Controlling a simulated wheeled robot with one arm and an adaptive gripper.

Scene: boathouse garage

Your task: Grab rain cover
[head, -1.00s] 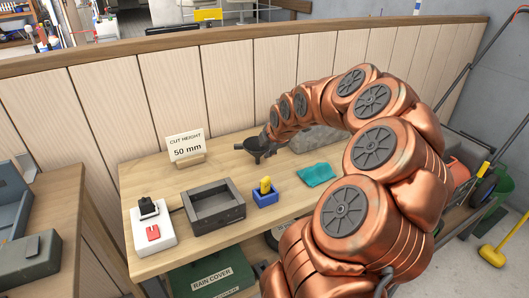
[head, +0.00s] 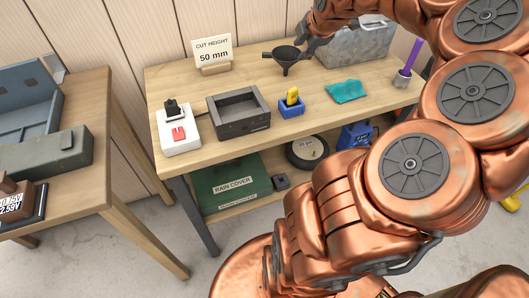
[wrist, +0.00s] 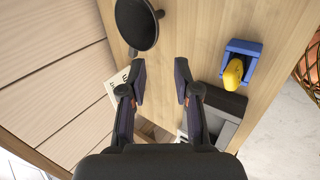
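A green item labelled RAIN COVER (head: 212,175) lies on the lower shelf under the workbench, in the head view. Its upper edge is hidden by the bench top, and a second label sits on the shelf edge in front of it. The rain cover is not clearly visible in the wrist view.
The bench top (head: 330,72) holds a grey tray (head: 255,126), a blue holder with a yellow piece (head: 291,105), a teal cloth (head: 347,92) and a switch box (head: 180,133). A black roll (head: 307,149) and blue container (head: 354,134) are below. A second table stands left.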

